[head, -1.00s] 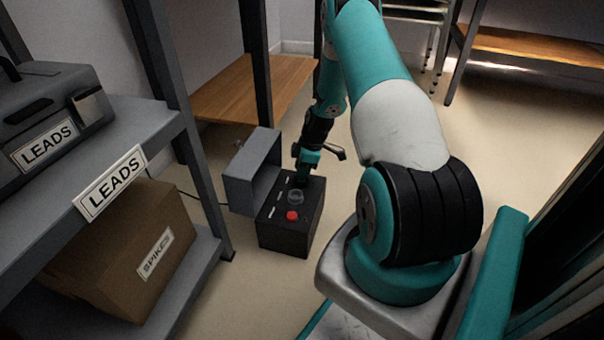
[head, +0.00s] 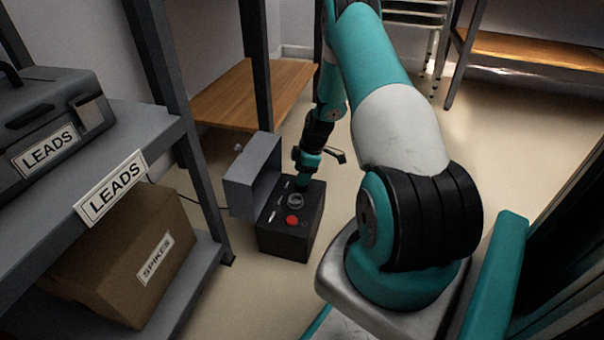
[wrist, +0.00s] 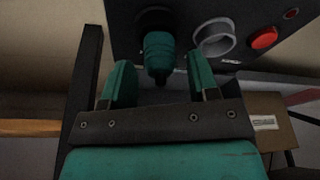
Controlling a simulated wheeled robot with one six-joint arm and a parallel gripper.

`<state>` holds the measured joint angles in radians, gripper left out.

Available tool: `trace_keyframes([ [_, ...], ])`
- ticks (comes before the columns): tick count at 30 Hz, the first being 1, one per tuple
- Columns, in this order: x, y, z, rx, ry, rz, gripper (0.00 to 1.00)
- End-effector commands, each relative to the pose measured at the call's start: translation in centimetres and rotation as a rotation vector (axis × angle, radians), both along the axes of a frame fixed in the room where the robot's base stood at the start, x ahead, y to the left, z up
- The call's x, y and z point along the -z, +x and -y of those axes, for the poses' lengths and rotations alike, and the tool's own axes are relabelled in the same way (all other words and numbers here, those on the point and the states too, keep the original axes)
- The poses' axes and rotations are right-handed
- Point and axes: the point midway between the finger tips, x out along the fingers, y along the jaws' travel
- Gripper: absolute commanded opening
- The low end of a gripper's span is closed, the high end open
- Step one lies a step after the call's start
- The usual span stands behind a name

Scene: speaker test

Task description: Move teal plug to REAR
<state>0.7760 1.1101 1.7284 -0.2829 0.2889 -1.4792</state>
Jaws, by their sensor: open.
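The teal plug (wrist: 158,52) sits in a dark socket on the black box's panel, and it shows clearly in the wrist view. My gripper (wrist: 161,76) is open, with one finger on each side of the plug's free end; I see gaps between plug and fingers. Right of the plug is an empty grey ring socket (wrist: 214,38). In the head view my gripper (head: 305,176) is at the far end of the black box (head: 285,244), and the ring socket (head: 295,201) is nearer. The plug is hard to separate from my gripper there. No REAR marking is readable.
A red button (head: 292,220) is at the box's near end. The grey lid (head: 252,178) stands open on the left. A grey shelf (head: 150,130) with a LEADS case (head: 52,115) and SPIKES carton (head: 125,250) is further left.

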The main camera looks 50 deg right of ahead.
Motion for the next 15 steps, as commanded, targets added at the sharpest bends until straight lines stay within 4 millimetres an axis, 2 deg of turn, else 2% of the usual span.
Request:
trace_keyframes([
  [1,-1.4,-0.2,0.2,0.001,-0.001,0.001,0.55],
  [9,-7.5,-1.3,1.4,0.002,-0.001,0.001,0.55],
  [15,-10.4,-2.0,2.0,0.001,0.000,0.000,0.55],
])
